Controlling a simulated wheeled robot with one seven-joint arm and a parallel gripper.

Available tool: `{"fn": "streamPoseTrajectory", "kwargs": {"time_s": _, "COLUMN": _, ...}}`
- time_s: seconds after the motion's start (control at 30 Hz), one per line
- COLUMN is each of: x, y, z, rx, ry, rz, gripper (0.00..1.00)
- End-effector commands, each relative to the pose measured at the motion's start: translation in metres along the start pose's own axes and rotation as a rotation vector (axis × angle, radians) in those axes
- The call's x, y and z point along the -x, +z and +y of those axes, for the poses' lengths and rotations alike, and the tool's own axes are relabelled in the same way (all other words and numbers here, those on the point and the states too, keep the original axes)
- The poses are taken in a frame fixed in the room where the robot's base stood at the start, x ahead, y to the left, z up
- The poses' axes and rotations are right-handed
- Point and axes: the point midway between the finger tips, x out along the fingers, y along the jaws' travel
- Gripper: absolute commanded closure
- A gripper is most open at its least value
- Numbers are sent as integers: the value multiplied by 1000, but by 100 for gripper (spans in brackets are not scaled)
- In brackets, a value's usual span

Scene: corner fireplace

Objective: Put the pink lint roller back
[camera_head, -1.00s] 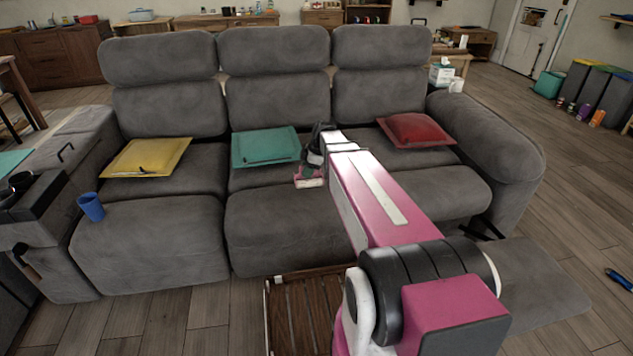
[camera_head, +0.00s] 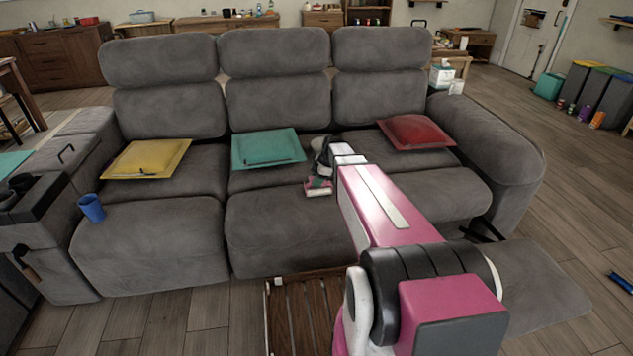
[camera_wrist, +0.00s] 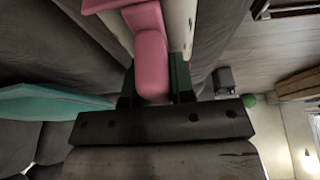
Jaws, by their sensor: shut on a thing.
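The pink lint roller (camera_wrist: 150,50) is between the fingers of my gripper (camera_wrist: 155,85) in the wrist view, with its pink handle toward the palm and a pale roller part beyond. In the head view my gripper (camera_head: 319,182) is over the middle seat of the grey sofa, and a bit of the pink and white lint roller (camera_head: 318,188) shows at its end. My gripper is shut on the handle. Whether the roller touches the seat cannot be told.
A teal cushion (camera_head: 267,148) lies just left of my gripper, a red cushion (camera_head: 416,131) to the right and a yellow cushion (camera_head: 146,159) at the far left. A blue cup (camera_head: 91,208) stands by the left seat. A slatted wooden piece (camera_head: 303,315) is in front of the sofa.

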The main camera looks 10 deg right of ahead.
Motion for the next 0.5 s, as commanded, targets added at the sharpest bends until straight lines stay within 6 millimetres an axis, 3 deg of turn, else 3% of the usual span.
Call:
{"fn": "streamPoseTrajectory", "kwargs": {"time_s": 0.2, "x": -2, "y": 1, "z": 0, "rx": 0, "ry": -1, "rz": 0, "gripper": 96}}
{"fn": "streamPoseTrajectory", "kwargs": {"time_s": 0.23, "x": -2, "y": 1, "z": 0, "rx": 0, "ry": 0, "rz": 0, "gripper": 68}}
{"fn": "streamPoseTrajectory", "kwargs": {"time_s": 0.3, "x": -2, "y": 1, "z": 0, "rx": 0, "ry": 0, "rz": 0, "gripper": 52}}
{"fn": "streamPoseTrajectory", "kwargs": {"time_s": 0.5, "x": -2, "y": 1, "z": 0, "rx": 0, "ry": -1, "rz": 0, "gripper": 52}}
